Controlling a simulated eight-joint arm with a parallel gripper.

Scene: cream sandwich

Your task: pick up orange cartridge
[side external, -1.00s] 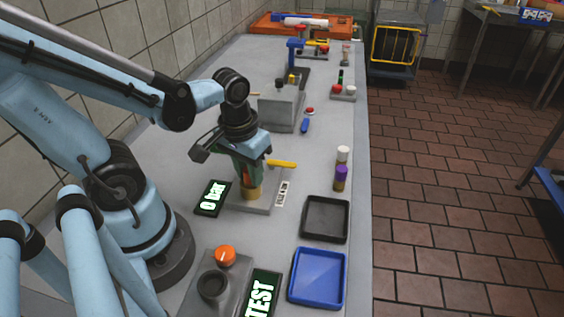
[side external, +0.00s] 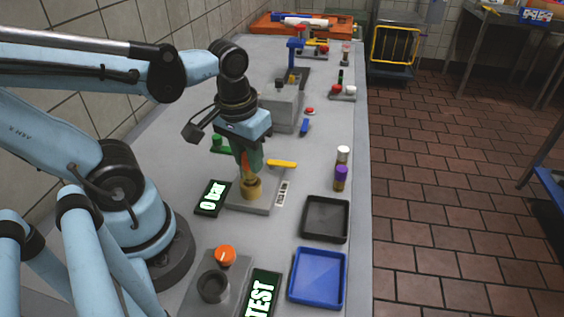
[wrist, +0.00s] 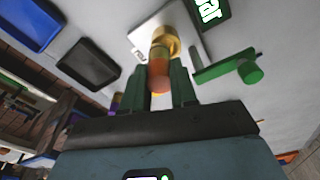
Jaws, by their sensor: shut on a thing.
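The orange cartridge (wrist: 158,76) is a short orange cylinder between my gripper's two green fingers (wrist: 160,66) in the wrist view. It also shows as a small orange patch in the side view (side external: 246,163), mostly hidden by the fingers. My gripper (side external: 249,167) points down and is shut on it. Below it stands a brass-coloured round holder (side external: 252,188) on a grey plate (side external: 240,206). In the wrist view the cartridge overlaps the holder (wrist: 168,38), so I cannot tell whether its lower end is still inside.
A yellow lever (side external: 283,163) lies just right of the gripper. A green fixture (side external: 217,143) is to its left. A "0 bar" display (side external: 212,199) is beside the plate. White-topped and purple-topped cylinders (side external: 341,178), a black tray (side external: 325,238) and a blue tray (side external: 345,278) stand to the right.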

